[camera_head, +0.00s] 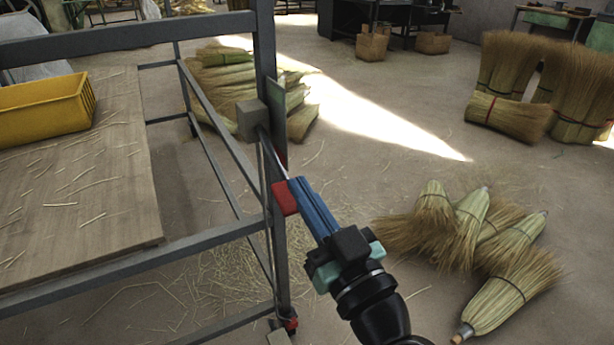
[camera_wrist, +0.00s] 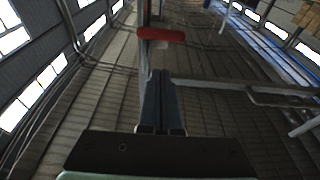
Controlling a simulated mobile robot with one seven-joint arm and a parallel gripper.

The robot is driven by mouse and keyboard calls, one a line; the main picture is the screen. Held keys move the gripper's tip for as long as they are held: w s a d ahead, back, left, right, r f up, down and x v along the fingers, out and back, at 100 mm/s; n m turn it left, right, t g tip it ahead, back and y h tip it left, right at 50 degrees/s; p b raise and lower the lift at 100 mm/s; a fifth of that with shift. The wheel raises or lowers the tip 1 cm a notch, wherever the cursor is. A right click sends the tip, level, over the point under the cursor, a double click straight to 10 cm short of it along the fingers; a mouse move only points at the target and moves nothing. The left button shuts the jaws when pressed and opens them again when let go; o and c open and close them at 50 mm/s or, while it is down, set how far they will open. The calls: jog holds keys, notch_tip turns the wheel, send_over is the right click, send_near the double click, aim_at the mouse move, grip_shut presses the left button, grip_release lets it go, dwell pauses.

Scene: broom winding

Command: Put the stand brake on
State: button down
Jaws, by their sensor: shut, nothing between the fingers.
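The stand is a dark grey metal frame (camera_head: 263,50) around a wooden board. A grey block (camera_head: 251,120) sits on its near-right post, and a thin metal rod (camera_head: 268,148) slants down from it to a red grip (camera_head: 284,199). I take this rod and grip for the brake lever. My gripper (camera_head: 299,184) is shut and empty, its blue fingers pointing up-left with the tips right by the red grip. I cannot tell whether they touch it. In the wrist view the red grip (camera_wrist: 161,34) lies crosswise just beyond the closed fingertips (camera_wrist: 158,75).
A yellow bin (camera_head: 45,108) stands on the straw-strewn board (camera_head: 120,215) at left. Broom heads (camera_head: 490,235) lie on the floor to the right of my arm. Straw bundles (camera_head: 235,75) lie behind the stand. Upright bundles (camera_head: 560,75) stand far right. The middle floor is clear.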

jog(key=r+v, duration=0.1)
jog(key=v, duration=0.9)
jog(key=shift+s+d, duration=0.15)
jog(key=shift+s, duration=0.1)
jog(key=shift+r, duration=0.1)
jog(key=w+a+r+m+t+h+p, duration=0.1)
jog(key=w+r+h+p, duration=0.1)
jog(key=r, duration=0.7)
jog(key=w+a+r+t+h+p, duration=0.1)
jog(key=w+a+r+t+h, duration=0.15)
jog(key=r, duration=0.65)
jog(key=s+r+m+t+h+p, duration=0.2)
jog(key=s+r+m+t+h, duration=0.15)
jog(key=r, duration=0.75)
jog(key=s+r+m+t+h+p, duration=0.1)
jog(key=s+r+m+t+h, duration=0.3)
jog(key=r, duration=0.7)
notch_tip(320, 180, up, 36)
jog(key=n+g+y+p, duration=0.1)
jog(key=n+p, duration=0.1)
jog(key=p, duration=3.5)
jog(key=shift+s+g+y, duration=0.25)
jog(key=shift+g+y, duration=0.05)
jog(key=shift+d+n, duration=0.1)
jog(key=shift+n, duration=0.15)
